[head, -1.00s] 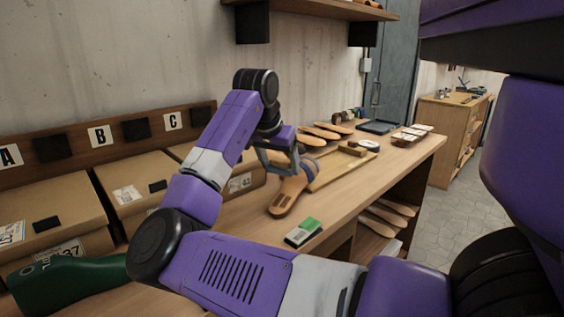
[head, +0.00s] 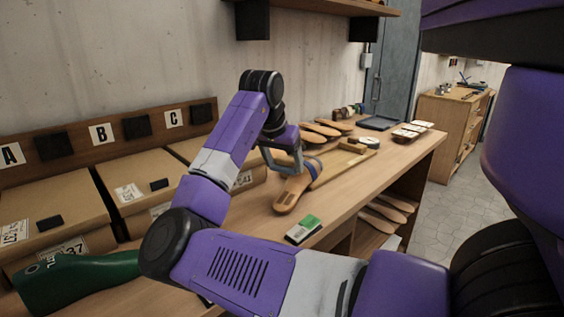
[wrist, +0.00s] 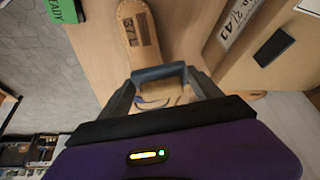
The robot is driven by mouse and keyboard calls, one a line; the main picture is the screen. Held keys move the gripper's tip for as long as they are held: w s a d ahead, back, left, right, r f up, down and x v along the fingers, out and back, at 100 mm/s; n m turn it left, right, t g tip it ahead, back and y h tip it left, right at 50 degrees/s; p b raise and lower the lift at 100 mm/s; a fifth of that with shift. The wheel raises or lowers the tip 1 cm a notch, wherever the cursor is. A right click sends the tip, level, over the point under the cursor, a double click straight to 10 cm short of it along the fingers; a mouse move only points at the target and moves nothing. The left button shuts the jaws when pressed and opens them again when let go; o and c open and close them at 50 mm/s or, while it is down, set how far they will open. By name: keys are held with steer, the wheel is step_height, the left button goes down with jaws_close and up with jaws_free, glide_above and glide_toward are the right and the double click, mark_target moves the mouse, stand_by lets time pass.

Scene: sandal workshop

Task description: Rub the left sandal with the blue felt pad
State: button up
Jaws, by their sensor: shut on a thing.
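A tan sandal (head: 290,194) with a dark label on its insole and a blue strap lies on the bench; its label end also shows in the wrist view (wrist: 138,28). I cannot tell from its shape whether it is the left one. My gripper (head: 284,172) is low over the sandal, beside the strap. Contact with the sole cannot be made out.
Cardboard boxes (head: 140,190) and a green foot form (head: 75,277) stand left.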

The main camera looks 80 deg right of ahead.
step_height(320, 180, up, 7)
steer(key=p, duration=0.7)
steer(key=shift+r+p, duration=0.1)
steer(key=shift+p, duration=0.2)
